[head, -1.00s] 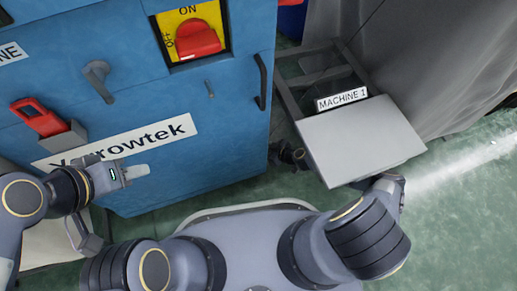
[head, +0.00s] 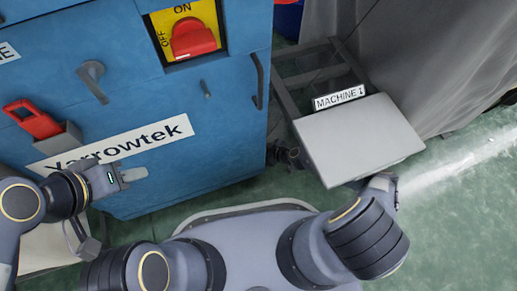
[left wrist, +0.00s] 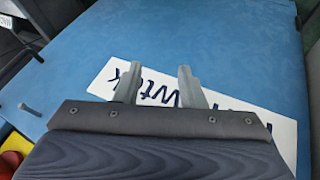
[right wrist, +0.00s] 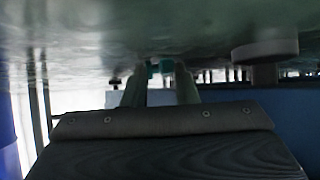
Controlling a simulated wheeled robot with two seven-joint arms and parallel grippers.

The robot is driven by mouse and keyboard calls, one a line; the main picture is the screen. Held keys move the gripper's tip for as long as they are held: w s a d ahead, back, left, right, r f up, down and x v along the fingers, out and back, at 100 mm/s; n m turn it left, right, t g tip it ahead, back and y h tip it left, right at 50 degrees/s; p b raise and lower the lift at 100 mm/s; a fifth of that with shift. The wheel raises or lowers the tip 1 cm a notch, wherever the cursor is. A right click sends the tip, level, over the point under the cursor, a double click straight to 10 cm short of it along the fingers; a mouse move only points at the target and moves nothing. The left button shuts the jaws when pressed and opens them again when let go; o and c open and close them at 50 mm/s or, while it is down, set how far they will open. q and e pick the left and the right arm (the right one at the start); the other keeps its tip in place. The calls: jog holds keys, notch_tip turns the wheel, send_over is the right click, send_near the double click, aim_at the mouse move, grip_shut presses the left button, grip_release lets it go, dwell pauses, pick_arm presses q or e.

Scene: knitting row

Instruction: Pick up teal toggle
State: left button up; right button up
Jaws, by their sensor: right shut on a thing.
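The teal toggle (right wrist: 166,66) shows as small teal pieces at the fingertips of my right gripper (right wrist: 158,76) in the right wrist view. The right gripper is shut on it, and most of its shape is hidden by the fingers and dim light. In the head view neither the toggle nor the right fingertips show. My left gripper (head: 130,176) is open and empty in front of the blue cabinet's Yarrowtek label (head: 120,145). Its two fingers also show apart in the left wrist view (left wrist: 156,82).
The blue cabinet (head: 215,130) carries a red-and-yellow on/off switch (head: 193,38), a handle and a red padlock-like item (head: 32,118). A grey plate (head: 360,140) with a Machine 1 sign stands on a frame beside my right arm. Green floor is open at the right.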

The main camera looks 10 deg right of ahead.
aim_at(285, 167)
jog(key=shift+r, duration=0.1)
jog(key=shift+r, duration=0.25)
jog(key=shift+c, duration=0.3)
jog(key=shift+r+p, duration=0.45)
jog(key=shift+p, duration=0.1)
jog(key=s+d, duration=0.8)
jog(key=shift+s+d+f, duration=0.2)
jog(key=shift+s+d, duration=0.15)
jog(key=r+p, duration=0.2)
jog(key=r, duration=0.2)
jog(key=r+p, duration=0.2)
jog(key=r, duration=0.3)
jog(key=r+p, duration=0.2)
jog(key=r, duration=0.3)
jog(key=shift+s+d, duration=0.2)
jog(key=shift+s, duration=0.1)
